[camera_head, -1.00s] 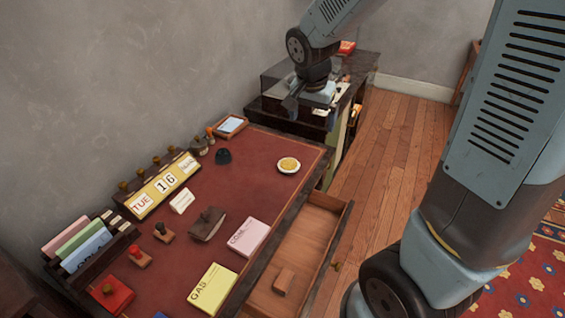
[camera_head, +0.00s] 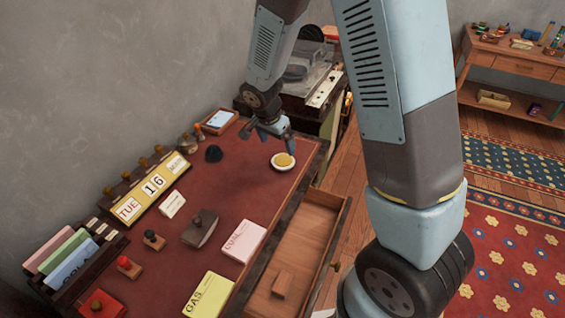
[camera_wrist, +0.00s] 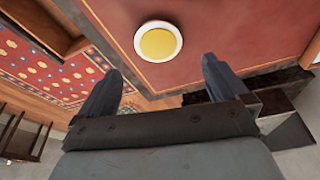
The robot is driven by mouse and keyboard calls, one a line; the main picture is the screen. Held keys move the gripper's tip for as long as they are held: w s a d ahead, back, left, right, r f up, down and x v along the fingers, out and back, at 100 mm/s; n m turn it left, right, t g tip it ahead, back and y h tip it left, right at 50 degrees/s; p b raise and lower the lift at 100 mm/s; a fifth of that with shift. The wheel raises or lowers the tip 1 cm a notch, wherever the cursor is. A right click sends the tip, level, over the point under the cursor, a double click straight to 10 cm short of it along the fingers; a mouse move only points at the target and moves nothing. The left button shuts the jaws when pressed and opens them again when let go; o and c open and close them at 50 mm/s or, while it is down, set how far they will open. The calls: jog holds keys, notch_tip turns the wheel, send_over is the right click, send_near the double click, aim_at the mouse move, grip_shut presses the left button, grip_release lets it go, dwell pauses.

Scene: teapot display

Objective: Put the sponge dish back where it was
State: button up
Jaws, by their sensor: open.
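The sponge dish (camera_head: 284,162), a small white round dish with a yellow sponge in it, sits on the red desk top near its far right edge. It also shows in the wrist view (camera_wrist: 158,41), beyond the fingertips and between their lines. My gripper (camera_head: 268,137) is open and empty above the desk, just behind and left of the dish in the head view. Its two fingers (camera_wrist: 160,80) show apart in the wrist view, not touching the dish.
The desk (camera_head: 200,260) holds a date display (camera_head: 155,186), a dark blotter (camera_head: 200,228), stamps, pads and a card rack (camera_head: 72,262). An open drawer (camera_head: 300,255) juts out below the dish. A wooden tray (camera_head: 219,120) lies at the far edge. A side table (camera_head: 510,68) stands far right.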

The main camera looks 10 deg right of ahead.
aim_at(282, 160)
jog(key=shift+x, duration=4.6)
jog(key=shift+s+d, duration=0.1)
jog(key=shift+s, duration=0.05)
jog(key=c, duration=1.2)
